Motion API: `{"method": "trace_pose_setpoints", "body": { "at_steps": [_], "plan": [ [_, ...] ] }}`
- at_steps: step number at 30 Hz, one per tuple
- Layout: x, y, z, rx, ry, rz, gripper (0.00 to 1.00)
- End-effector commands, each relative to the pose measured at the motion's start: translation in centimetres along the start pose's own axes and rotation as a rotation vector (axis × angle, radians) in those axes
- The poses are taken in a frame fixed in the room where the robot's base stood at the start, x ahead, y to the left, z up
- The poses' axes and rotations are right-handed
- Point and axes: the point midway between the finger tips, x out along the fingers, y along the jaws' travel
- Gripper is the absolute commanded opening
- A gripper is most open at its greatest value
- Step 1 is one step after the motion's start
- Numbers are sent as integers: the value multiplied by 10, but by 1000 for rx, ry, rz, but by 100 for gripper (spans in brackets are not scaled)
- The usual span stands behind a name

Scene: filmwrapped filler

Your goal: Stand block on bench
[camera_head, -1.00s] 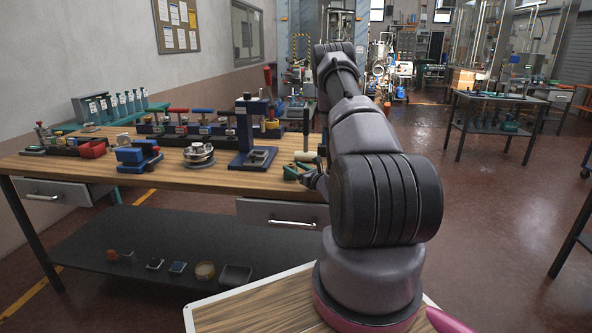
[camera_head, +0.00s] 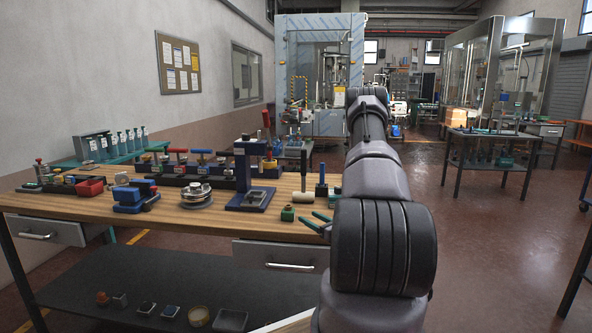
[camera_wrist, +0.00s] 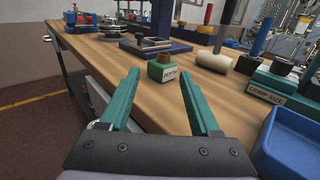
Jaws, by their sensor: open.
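The small green block (camera_head: 288,213) is on the wooden bench (camera_head: 205,223), near its front edge. In the wrist view the block (camera_wrist: 164,70) shows a pale label on its front and a tan top with a dark round spot. My gripper (camera_wrist: 162,74) is open with its two green fingers spread and nothing between them. The block is just beyond the fingertips, roughly centred on the gap. In the head view my gripper (camera_head: 318,222) is at the bench's front edge, right of the block, partly hidden by my arm.
A blue press-like stand (camera_head: 247,175) is behind the block. A blue tray (camera_wrist: 295,145) and a green labelled base (camera_wrist: 268,90) are close to my right finger. Bare wood lies left of the block.

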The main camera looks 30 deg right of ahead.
Motion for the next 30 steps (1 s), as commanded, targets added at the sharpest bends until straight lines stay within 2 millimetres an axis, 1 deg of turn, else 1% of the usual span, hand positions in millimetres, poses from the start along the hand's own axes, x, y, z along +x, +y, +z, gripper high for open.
{"method": "trace_pose_setpoints", "body": {
  "at_steps": [2,5,6,7,8,9,11,12,14,15,17,18,20,21,25,27,30],
  "plan": [
    [12,14,24,-22,-21,73,64],
    [28,49,69,-68,-53,236,64],
    [33,68,90,-96,-64,317,64],
    [35,83,106,-119,-72,382,64],
    [36,98,122,-144,-77,446,64],
    [36,118,140,-180,-81,531,64],
    [31,148,166,-239,-82,654,64],
    [26,167,181,-282,-80,733,64],
    [15,194,201,-356,-73,848,64],
    [6,211,213,-408,-66,920,64],
    [-9,234,228,-493,-51,1022,64],
    [-20,247,237,-555,-39,1087,64],
    [-37,264,248,-654,-17,1175,64],
    [-49,274,255,-723,-1,1229,64],
    [-87,295,271,-974,59,1369,64],
    [-106,300,278,-1121,94,1420,64],
    [-129,300,289,-1346,145,1459,64]
  ]
}}
